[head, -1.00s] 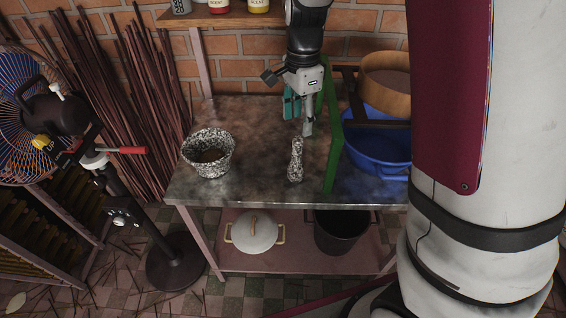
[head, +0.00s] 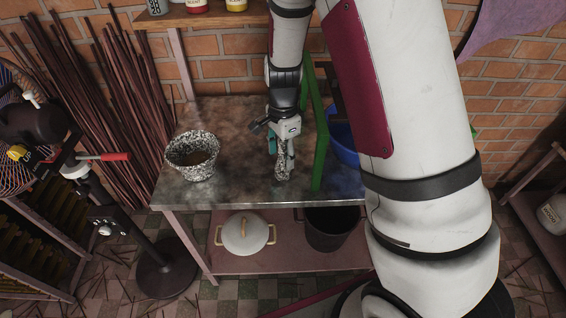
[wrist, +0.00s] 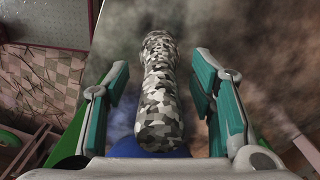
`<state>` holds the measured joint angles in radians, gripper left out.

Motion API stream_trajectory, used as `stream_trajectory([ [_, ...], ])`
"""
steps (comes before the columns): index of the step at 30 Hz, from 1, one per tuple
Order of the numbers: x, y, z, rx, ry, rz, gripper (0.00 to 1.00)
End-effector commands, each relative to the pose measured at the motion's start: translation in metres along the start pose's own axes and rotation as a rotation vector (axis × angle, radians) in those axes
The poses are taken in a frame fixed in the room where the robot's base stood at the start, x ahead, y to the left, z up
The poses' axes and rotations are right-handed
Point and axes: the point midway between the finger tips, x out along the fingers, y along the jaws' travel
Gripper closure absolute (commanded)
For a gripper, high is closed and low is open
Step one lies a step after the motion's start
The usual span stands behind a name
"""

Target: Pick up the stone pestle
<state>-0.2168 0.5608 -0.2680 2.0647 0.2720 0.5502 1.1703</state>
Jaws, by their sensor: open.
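The stone pestle (wrist: 161,95) has a black, white and grey speckled surface. In the wrist view it lies lengthwise between the two teal-padded fingers of my gripper (wrist: 160,92), with a gap on each side. In the head view the pestle (head: 282,170) is on the metal table near its front edge, partly hidden by my gripper (head: 281,160), which is down at it. My gripper is open and the pestle is not clasped.
A speckled stone mortar (head: 193,158) stands on the table (head: 235,190) to the left. A green frame (head: 320,150) stands close to the right of my gripper, with a blue basin (head: 344,145) beyond it. The table between mortar and pestle is clear.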

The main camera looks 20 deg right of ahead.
Motion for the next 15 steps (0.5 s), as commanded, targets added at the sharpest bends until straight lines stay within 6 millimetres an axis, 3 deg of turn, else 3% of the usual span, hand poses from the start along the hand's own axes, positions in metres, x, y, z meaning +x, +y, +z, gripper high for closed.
stream_trajectory([
  [8, 0.0038, 0.0001, 0.0004, -0.001, 0.000, 0.000, 0.49],
  [15, 0.0036, 0.0000, 0.0004, -0.001, 0.000, 0.000, 1.00],
])
